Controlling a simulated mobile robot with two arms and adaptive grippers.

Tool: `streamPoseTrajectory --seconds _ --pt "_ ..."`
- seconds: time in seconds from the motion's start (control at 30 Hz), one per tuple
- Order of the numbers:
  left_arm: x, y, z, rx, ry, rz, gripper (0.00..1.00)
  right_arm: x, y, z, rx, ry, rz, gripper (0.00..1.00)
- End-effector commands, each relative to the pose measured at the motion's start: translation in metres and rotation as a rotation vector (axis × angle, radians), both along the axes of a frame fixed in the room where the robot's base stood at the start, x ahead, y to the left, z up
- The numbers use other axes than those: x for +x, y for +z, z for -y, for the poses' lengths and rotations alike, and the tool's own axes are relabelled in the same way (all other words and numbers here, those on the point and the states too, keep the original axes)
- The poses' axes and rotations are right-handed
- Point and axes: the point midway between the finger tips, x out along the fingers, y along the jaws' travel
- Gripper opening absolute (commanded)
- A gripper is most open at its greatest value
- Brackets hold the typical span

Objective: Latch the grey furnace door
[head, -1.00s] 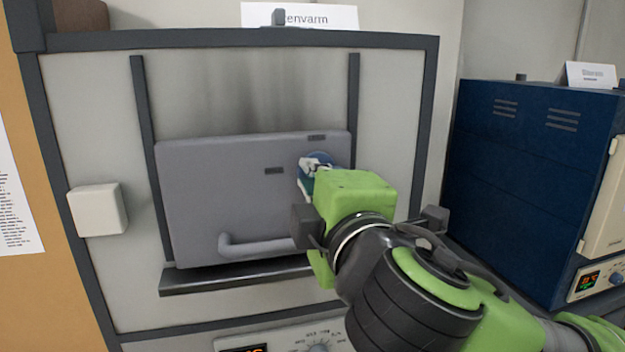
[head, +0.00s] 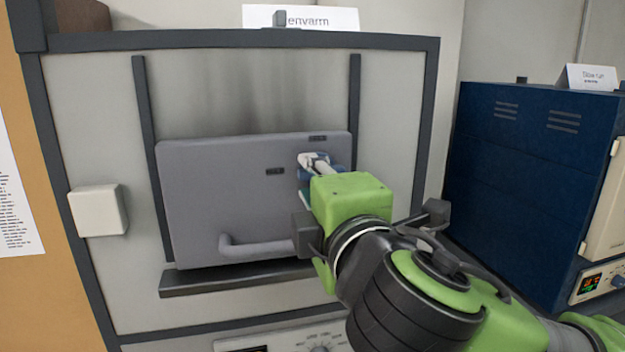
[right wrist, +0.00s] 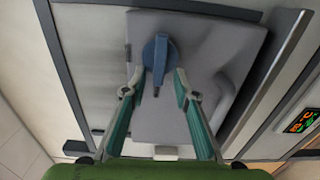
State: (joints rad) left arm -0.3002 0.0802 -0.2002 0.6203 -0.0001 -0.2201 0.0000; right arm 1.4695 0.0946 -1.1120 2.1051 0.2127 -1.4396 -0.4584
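A blue latch knob (head: 338,172) sits by the door's right edge, partly hidden by my right gripper (head: 314,168). In the right wrist view the blue latch (right wrist: 158,52) shows with its narrow end toward me, in front of the grey door (right wrist: 205,48). The right gripper's teal fingers (right wrist: 157,80) are apart, one on each side of that narrow end, with visible gaps. Contact is not clear. My left gripper is out of view.
A dark ledge (head: 235,281) runs below the door. A white box (head: 97,210) is on the furnace front at left. A blue furnace (head: 545,150) stands at right with a label card on top. A control panel (head: 320,344) lies below.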

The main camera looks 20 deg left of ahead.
Motion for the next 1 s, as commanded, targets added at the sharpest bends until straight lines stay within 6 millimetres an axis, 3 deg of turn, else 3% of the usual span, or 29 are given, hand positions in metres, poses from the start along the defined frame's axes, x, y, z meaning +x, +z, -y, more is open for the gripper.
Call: streamPoseTrajectory --seconds 0.37,0.8,1.0 --pt "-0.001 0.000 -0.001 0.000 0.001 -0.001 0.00 -0.009 0.002 0.006 0.004 0.002 0.002 0.27" --pt "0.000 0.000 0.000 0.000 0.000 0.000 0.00 -0.081 0.002 0.054 0.004 0.003 0.004 0.27" --pt "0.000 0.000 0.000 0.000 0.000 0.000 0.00 -0.098 0.001 0.065 0.001 0.002 0.002 0.27"
